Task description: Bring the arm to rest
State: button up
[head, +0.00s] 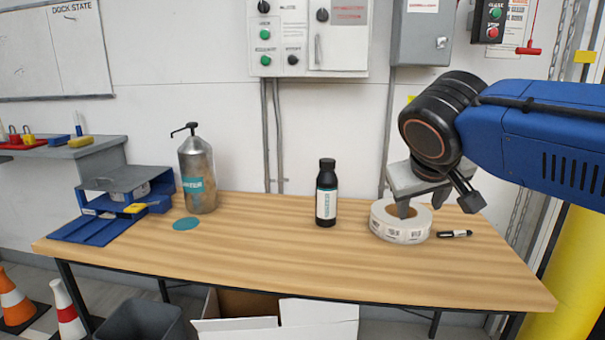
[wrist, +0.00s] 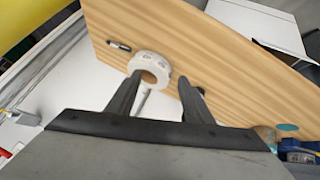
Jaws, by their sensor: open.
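My gripper (head: 437,208) is at the right end of the wooden table, at the end of my blue and black arm. In the head view its fingers overlap a roll of white labels (head: 400,233) that lies flat on the table. In the wrist view the gripper (wrist: 158,84) has its two dark fingers spread, with nothing held between them.
The wooden table (head: 270,262) also holds a black bottle (head: 326,205), a metal sprayer bottle (head: 198,175), a marker (head: 455,233) and a blue bin (head: 95,228). Control boxes (head: 310,35) hang on the wall. A yellow post (head: 578,265) stands at right. The table's front middle is clear.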

jog(key=s+d+f+g+y, duration=0.1)
jog(key=s+d+f, duration=0.2)
jog(key=s+f, duration=0.5)
jog(key=s+d+f+m+g+y, duration=0.1)
jog(key=s+d+f, duration=0.2)
jog(key=s+f, duration=0.4)
notch_tip(320, 180, down, 7)
jog(key=shift+s+r+g+y, duration=0.1)
jog(key=shift+s+g+y, duration=0.2)
jog(key=shift+s+y, duration=0.1)
